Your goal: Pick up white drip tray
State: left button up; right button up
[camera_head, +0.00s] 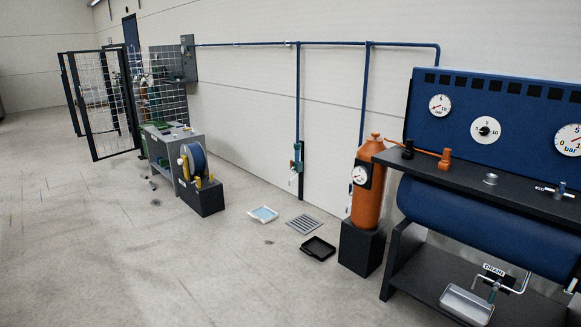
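A white tray (251,217) lies flat on the floor left of centre, near the wall. Its inside looks light blue, and I cannot tell whether that is liquid or a lining. A black tray (318,250) lies on the floor to its right, apart from it. A grey metallic tray (466,305) sits under the drain valve (493,288) at the lower right. Neither of my grippers shows in the head view.
A floor grate (304,224) lies between the white and black trays. An orange cylinder (367,205) stands on a black block (361,248). A blue gauge bench (490,110) fills the right. A hose reel (194,161) stands left. The foreground floor is clear.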

aim_at(264, 213)
jog(key=i+u, duration=0.15)
jog(key=i, duration=0.3)
jog(key=i+u, duration=0.1)
jog(key=i, duration=0.4)
jog(key=i+u, duration=0.15)
jog(key=i, duration=0.35)
jog(key=i+l+u, duration=0.1)
jog(key=i, duration=0.35)
jog(key=i+l+u, duration=0.15)
jog(key=i, duration=0.3)
jog(key=i+l+u, duration=0.15)
jog(key=i, duration=0.3)
jog(key=i+j+z, duration=0.1)
jog(key=i, duration=0.75)
jog(key=i+j, duration=0.15)
jog(key=i, duration=0.7)
jog(key=i+l+z, duration=0.2)
jog(key=i+z, duration=0.25)
jog(key=i, duration=0.25)
jog(key=i+z, duration=0.45)
jog(key=i, duration=0.2)
